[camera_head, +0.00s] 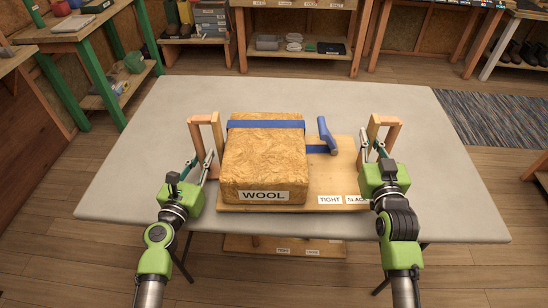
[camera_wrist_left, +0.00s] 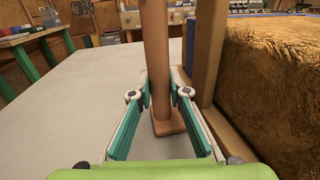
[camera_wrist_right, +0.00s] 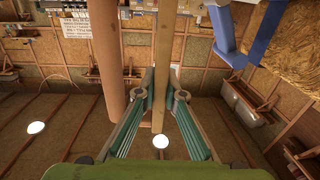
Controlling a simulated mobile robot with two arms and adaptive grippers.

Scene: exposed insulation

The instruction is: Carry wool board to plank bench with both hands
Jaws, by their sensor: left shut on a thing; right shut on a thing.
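The wool board (camera_head: 332,178) is a flat wooden board over the grey table, with a block labelled WOOL (camera_head: 262,165) strapped on by a blue band. A blue lever (camera_head: 326,135) stands on its right part, with TIGHT and SLACK labels in front. A wooden handle rises at each end. My left gripper (camera_head: 208,166) is shut on the left handle (camera_head: 206,119), whose post (camera_wrist_left: 156,50) stands between its fingers in the left wrist view. My right gripper (camera_head: 370,150) is shut on the right handle (camera_head: 383,120). I cannot tell whether the board touches the table. I cannot identify the plank bench.
The grey table (camera_head: 120,160) is bare around the board. A labelled wooden plank (camera_head: 250,243) shows below its front edge. A green-legged workbench (camera_head: 75,28) stands at the left and a wooden shelf (camera_head: 300,58) at the back. A striped mat (camera_head: 495,118) lies at the right.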

